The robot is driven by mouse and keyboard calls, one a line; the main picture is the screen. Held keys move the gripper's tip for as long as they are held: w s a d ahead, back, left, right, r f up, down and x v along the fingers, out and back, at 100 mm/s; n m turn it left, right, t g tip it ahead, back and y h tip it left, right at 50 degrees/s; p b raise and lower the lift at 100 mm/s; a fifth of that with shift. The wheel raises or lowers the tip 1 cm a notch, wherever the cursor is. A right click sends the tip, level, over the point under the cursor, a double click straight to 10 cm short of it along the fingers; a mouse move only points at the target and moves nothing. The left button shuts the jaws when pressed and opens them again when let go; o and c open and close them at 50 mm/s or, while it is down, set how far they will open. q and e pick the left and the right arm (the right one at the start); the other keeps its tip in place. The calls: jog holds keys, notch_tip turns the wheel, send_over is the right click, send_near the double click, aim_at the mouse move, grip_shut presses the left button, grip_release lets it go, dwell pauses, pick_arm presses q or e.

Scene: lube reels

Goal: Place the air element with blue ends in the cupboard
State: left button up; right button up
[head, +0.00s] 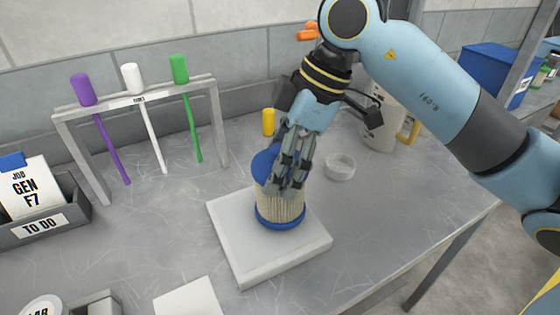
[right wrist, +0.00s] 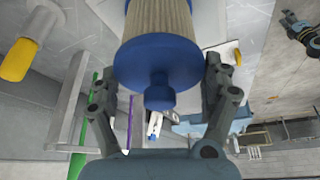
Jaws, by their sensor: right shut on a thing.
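The air element with blue ends (head: 281,209) has a pale pleated body between blue caps. In the head view it stands upright on a pale square block (head: 250,262) on the grey workbench. My right gripper (head: 287,180) reaches down over its top and is shut on it. In the right wrist view the air element (right wrist: 158,60) lies between the two fingers of my right gripper (right wrist: 158,85), its blue cap and knob facing the camera. I do not see a cupboard that I can make out for sure.
A rack (head: 140,100) with purple, white and green hanging tools stands at the back left. A "TO DO" tray (head: 75,222) is at the left. A yellow-topped item (head: 268,122), a round clear dish (head: 340,167), a pale jug (head: 382,128) and a blue bin (head: 490,72) stand behind and right.

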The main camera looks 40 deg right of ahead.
jog(key=shift+f, duration=0.45)
jog(key=o, duration=1.6)
jog(key=shift+c, duration=0.2)
